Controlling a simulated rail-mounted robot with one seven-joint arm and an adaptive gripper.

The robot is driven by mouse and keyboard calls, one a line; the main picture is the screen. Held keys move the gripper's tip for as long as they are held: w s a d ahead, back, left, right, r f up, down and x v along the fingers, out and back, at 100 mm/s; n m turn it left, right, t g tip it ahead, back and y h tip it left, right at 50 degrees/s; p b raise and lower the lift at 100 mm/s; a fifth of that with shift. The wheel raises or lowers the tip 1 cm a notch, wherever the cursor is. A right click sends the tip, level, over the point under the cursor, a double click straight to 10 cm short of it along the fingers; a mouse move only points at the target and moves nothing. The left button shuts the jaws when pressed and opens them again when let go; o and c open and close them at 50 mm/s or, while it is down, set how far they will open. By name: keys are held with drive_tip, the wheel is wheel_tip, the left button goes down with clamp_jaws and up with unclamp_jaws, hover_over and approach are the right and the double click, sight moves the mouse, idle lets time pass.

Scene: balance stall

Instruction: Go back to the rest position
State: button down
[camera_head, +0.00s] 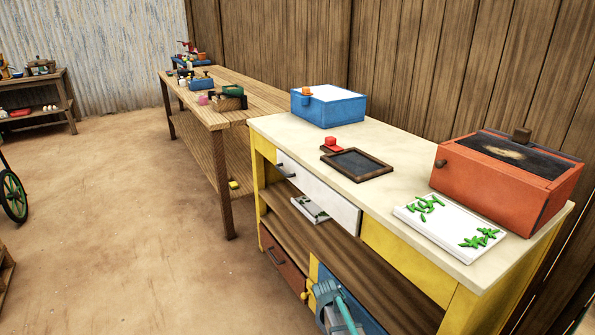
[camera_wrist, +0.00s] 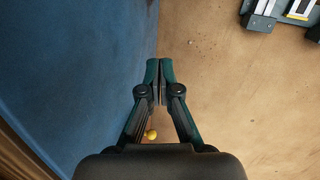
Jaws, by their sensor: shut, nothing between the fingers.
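My gripper (camera_wrist: 161,82) shows in the wrist view with its two dark teal fingers together and nothing between them. It is beside a large blue panel (camera_wrist: 75,70), which fills the left of that view. A round yellow knob (camera_wrist: 151,135) shows behind the fingers, near the wrist. In the head view, a light-blue jointed part (camera_head: 338,302), which looks like my arm's end, is low in front of the counter's blue panel (camera_head: 372,318). I cannot tell whether it touches the panel.
The yellow counter's pale top (camera_head: 330,155) holds a blue box (camera_head: 328,108), a dark slate (camera_head: 357,164), a white board (camera_head: 445,230) with green pods, and an orange box (camera_head: 500,180). Bare floor (camera_head: 130,240) lies left.

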drive_tip(key=s+d+r+m+y, duration=0.2)
drive_tip(key=s+m, duration=0.2)
drive_tip(key=s, duration=0.3)
drive_tip(key=s+d+r+m+y, duration=0.1)
drive_tip(key=s+r+m, duration=0.1)
drive_tip(key=s+m, duration=0.3)
drive_tip(key=s+f+n+g, duration=0.1)
drive_tip(key=s+f+g, duration=0.3)
drive_tip(key=s, duration=0.7)
drive_tip(key=s+f+g, duration=0.3)
drive_tip(key=s+f, duration=0.3)
drive_tip(key=s, duration=0.5)
drive_tip(key=s+f+n+g, duration=0.1)
drive_tip(key=s+f+g, duration=0.3)
drive_tip(key=s, duration=0.7)
drive_tip(key=w+r+t+p, duration=0.3)
drive_tip(key=r+p, duration=1.2)
drive_tip(key=p, duration=0.5)
drive_tip(key=shift+w+d+t, duration=0.15)
drive_tip(key=shift+t, duration=0.25)
